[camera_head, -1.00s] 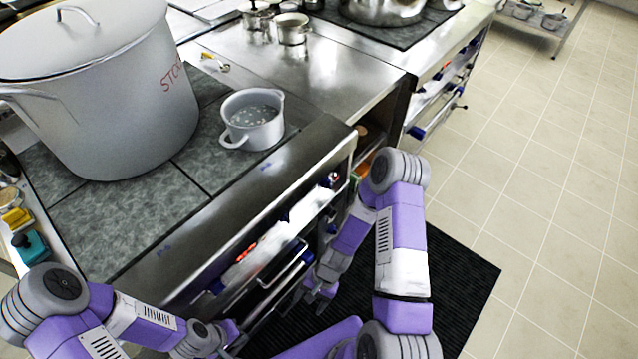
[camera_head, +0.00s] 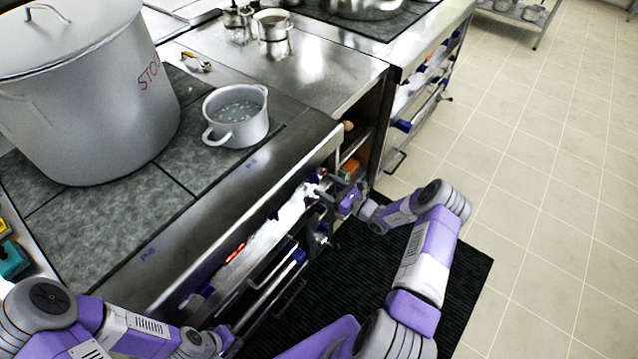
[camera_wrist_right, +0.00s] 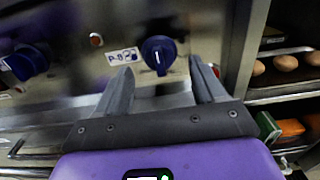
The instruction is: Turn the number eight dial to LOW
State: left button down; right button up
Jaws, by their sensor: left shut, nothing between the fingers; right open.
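The number eight dial (camera_wrist_right: 158,55) is a round blue knob on the stove's front panel, beside a label (camera_wrist_right: 122,57) reading P-8. Its white mark points roughly up and down in the right wrist view. My right gripper (camera_wrist_right: 162,76) is open, with its fingers on either side of the dial in that view; I cannot tell whether they touch it. In the head view the right gripper (camera_head: 318,191) is at the right end of the panel and hides the dial. My left gripper (camera_head: 232,340) is shut and empty, low in front of the stove.
A large stockpot (camera_head: 85,95) and a small white pot (camera_head: 237,117) stand on the stove top. Another blue knob (camera_wrist_right: 28,62) lies left along the panel. Right of the panel is an open shelf with eggs (camera_wrist_right: 285,62). The tiled floor (camera_head: 540,150) is clear.

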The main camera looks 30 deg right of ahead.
aim_at(319, 182)
jog(key=shift+b+x, duration=0.35)
jog(key=shift+x, duration=1.55)
jog(key=c, duration=1.1)
jog(key=shift+o, duration=0.2)
